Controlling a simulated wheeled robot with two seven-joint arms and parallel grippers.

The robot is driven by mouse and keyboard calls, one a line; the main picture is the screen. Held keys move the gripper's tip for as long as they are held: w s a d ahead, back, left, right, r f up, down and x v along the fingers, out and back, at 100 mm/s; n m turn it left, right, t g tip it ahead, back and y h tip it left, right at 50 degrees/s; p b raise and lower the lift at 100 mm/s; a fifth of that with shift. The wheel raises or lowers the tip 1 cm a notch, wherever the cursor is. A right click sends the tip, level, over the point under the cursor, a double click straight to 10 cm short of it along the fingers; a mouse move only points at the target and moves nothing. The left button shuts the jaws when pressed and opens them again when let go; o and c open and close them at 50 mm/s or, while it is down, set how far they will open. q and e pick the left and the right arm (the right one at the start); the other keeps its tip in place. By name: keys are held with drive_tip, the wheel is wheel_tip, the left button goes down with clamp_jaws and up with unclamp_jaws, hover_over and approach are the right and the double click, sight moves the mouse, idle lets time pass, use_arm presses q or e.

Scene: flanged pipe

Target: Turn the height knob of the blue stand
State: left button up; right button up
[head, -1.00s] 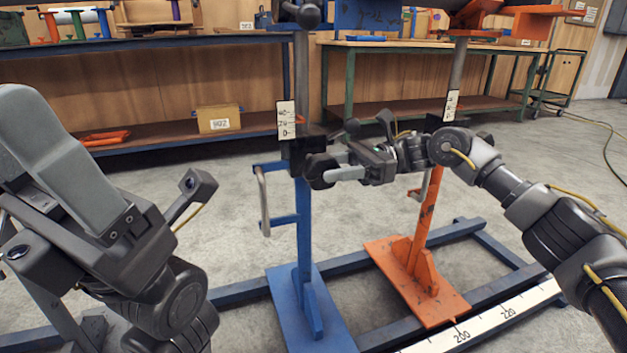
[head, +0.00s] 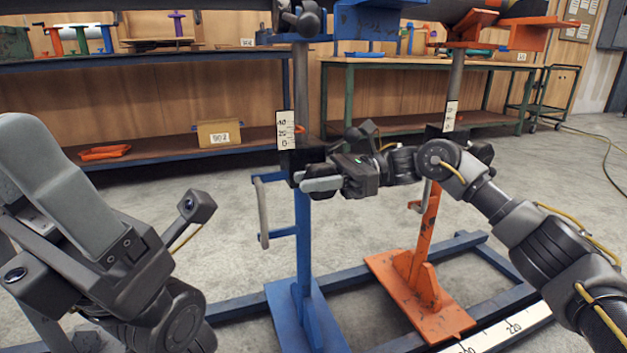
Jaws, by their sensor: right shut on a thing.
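The blue stand (head: 304,240) stands upright on the floor frame, with a white scale plate (head: 285,130) near its top. Its dark height knob (head: 297,179) is at the clamp below the scale and is mostly hidden behind my fingers. My right gripper (head: 318,181) reaches in from the right and is shut on the knob.
An orange stand (head: 424,240) stands to the right, behind my right forearm. A grey side handle (head: 263,212) projects left from the blue stand. Workbenches line the back wall, with a cardboard box (head: 220,133) on a shelf.

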drive_tip(key=shift+r+h+p, duration=0.2)
drive_tip(key=shift+h+p, duration=0.1)
drive_tip(key=shift+p, duration=0.3)
drive_tip(key=shift+f+h+p, duration=0.25)
drive_tip(key=shift+h+p, duration=0.05)
drive_tip(key=shift+h, duration=0.1)
drive_tip(key=o, duration=1)
